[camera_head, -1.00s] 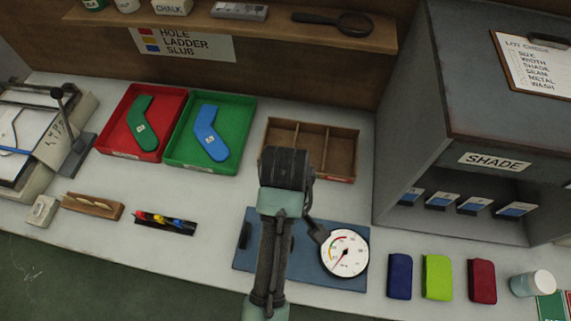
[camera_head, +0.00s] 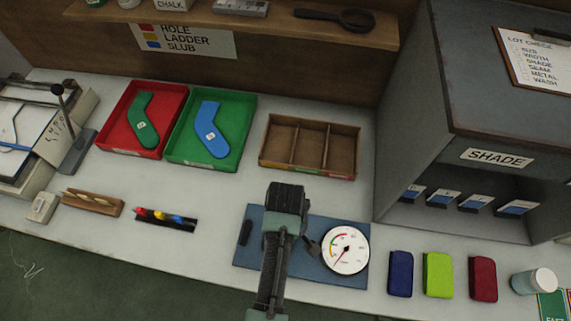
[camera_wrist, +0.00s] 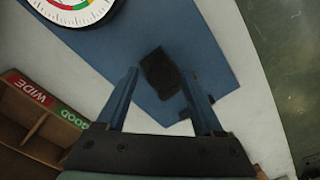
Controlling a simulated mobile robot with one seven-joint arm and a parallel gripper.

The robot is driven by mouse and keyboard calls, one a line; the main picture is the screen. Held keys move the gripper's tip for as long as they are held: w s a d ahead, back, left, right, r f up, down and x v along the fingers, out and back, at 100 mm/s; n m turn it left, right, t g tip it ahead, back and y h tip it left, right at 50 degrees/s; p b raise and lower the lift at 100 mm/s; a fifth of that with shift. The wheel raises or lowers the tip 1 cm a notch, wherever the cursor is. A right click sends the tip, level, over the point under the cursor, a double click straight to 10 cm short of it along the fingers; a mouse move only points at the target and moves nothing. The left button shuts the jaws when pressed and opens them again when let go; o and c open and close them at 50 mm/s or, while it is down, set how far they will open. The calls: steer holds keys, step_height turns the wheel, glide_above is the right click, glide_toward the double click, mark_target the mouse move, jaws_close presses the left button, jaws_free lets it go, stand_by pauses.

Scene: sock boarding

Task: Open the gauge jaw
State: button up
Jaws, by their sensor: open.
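The gauge stands on a blue base plate (camera_head: 299,268), with its round white dial (camera_head: 345,250) at the right. A dark block (camera_head: 245,233) sits at the plate's left end. A dark piece (camera_head: 313,247) shows just left of the dial; I cannot tell whether it is the jaw or part of my gripper. In the wrist view, my gripper (camera_wrist: 160,78) is open and empty, pointing at the plate. A dark block (camera_wrist: 162,70) appears between its fingertips, without visible contact. The dial (camera_wrist: 72,10) is at upper left. My arm hides the plate's middle in the head view.
A wooden divided tray (camera_head: 309,147) stands behind the plate. Blue, lime and red blocks (camera_head: 438,275) are to its right. Red and green trays (camera_head: 165,152) with foot shapes lie back left. The grey shade cabinet (camera_head: 480,130) rises at right.

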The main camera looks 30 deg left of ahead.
steer(key=shift+c, duration=0.3)
jaws_close()
stand_by(1.0)
